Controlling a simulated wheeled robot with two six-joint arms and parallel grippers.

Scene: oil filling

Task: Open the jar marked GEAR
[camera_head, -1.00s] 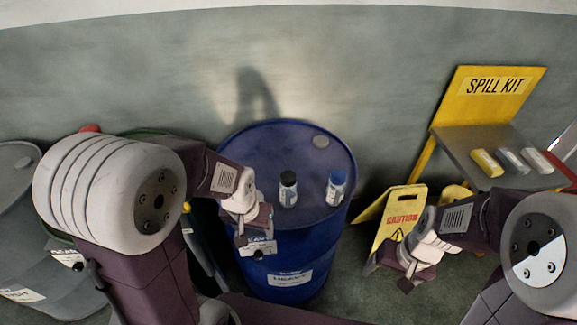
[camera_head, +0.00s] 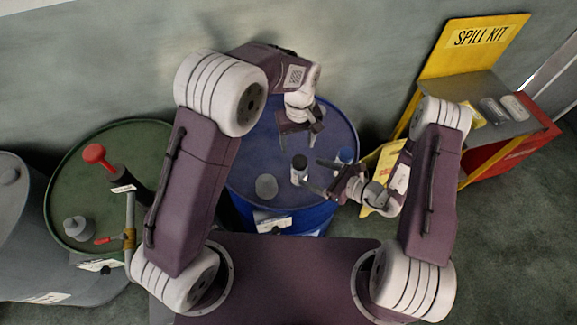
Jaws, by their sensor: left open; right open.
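Two small jars stand upright on the blue drum (camera_head: 248,207). One has a black lid (camera_head: 299,161) and a pale body; the other has a blue lid (camera_head: 345,156). Their labels are too small to read, so I cannot tell which is marked GEAR. My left gripper (camera_head: 298,146) is open and points down, just behind and above the black-lidded jar. My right gripper (camera_head: 311,174) is open and reaches in from the right, its fingertips close to the black-lidded jar's body. I cannot tell whether they touch it. My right gripper partly hides the blue-lidded jar.
A green drum (camera_head: 75,170) at left carries a red-topped pump (camera_head: 96,154) and a grey funnel-like piece (camera_head: 77,228). A grey drum (camera_head: 12,230) stands further left. A spill kit stand (camera_head: 478,38) and a partly hidden yellow caution sign (camera_head: 375,175) are at right.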

